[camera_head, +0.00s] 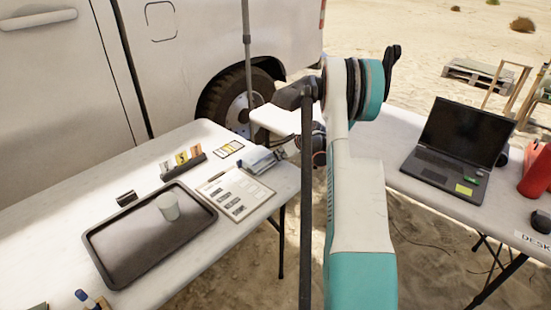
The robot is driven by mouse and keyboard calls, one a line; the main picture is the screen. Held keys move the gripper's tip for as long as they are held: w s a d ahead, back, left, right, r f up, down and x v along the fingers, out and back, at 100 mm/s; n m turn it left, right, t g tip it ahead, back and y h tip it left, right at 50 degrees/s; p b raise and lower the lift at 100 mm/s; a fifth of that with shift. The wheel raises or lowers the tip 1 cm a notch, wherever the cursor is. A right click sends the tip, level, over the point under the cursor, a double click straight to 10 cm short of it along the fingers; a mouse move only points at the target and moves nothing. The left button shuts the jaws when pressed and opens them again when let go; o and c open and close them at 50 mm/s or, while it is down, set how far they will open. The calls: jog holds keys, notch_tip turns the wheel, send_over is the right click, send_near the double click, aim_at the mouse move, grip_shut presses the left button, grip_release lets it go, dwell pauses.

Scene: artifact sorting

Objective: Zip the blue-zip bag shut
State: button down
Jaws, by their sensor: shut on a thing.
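A clear, bluish plastic bag (258,161) lies at the right edge of the left table, just behind the clipboard. My gripper (285,150) is at the bag's right side and is shut on its edge. The fingertips are small and partly hidden, and the zip's slider and how far the zip is closed cannot be made out. My white and teal arm fills the middle of the view.
A dark tray (107,262) with a pale cup (168,206) stands left of the clipboard (246,207). Numbered markers (181,160) and cards (229,149) lie behind. A laptop (440,166) and red bottle (537,172) stand on the right table. A van (75,90) stands behind.

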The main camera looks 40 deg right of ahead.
jog(key=c, duration=1.6)
grip_release()
jog(key=shift+c, duration=0.2)
jog(key=v, duration=1.2)
